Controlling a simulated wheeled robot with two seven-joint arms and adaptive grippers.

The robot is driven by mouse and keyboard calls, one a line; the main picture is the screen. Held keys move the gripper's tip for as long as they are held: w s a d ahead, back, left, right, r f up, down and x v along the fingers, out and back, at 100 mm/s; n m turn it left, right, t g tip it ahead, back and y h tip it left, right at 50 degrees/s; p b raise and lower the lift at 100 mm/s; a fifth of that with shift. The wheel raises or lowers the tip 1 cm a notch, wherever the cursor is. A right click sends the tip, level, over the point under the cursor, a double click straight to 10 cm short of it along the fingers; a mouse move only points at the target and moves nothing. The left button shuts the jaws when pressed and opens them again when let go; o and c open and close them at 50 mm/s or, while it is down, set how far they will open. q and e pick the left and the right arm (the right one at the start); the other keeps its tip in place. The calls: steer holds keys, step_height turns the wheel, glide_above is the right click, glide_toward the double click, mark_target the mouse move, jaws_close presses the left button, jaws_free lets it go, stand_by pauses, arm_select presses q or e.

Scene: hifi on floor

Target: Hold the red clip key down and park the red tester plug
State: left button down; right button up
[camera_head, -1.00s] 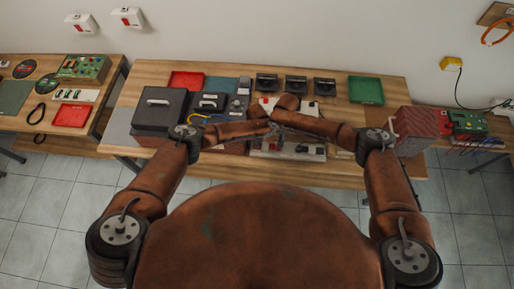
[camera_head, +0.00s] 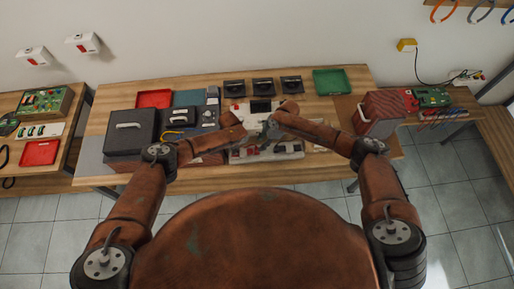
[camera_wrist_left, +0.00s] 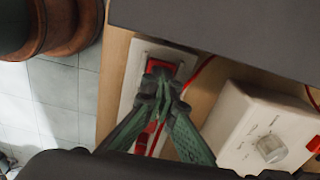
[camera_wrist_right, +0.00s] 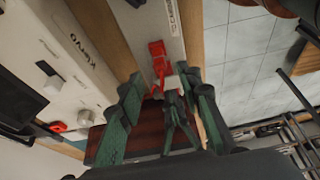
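My left gripper (camera_wrist_left: 160,82) has its fingertips together at a red key (camera_wrist_left: 161,67) set in a narrow white plate; they appear to touch it. A red lead and a red part (camera_wrist_left: 149,136) show beside and behind the fingers. My right gripper (camera_wrist_right: 165,88) has its fingers spread. Beyond its tips a red clip part (camera_wrist_right: 157,50) sits on a white strip, with red wire hanging toward the fingers. I cannot tell which red part is the tester plug. In the head view both grippers meet over the white unit (camera_head: 283,151).
A white box with a knob (camera_wrist_left: 262,135) stands close right of my left gripper. A white labelled panel (camera_wrist_right: 60,50) is left of my right gripper.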

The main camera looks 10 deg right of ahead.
mark_target(257, 148)
steer(key=x, duration=0.6)
steer(key=shift+a+f, duration=0.1)
steer(key=shift+f, duration=0.2)
steer(key=shift+c, duration=0.3)
jaws_close()
steer(key=c, duration=0.6)
jaws_free()
steer(key=shift+c, duration=0.2)
jaws_close()
steer(key=shift+r, duration=0.65)
steer(key=shift+r, duration=1.6)
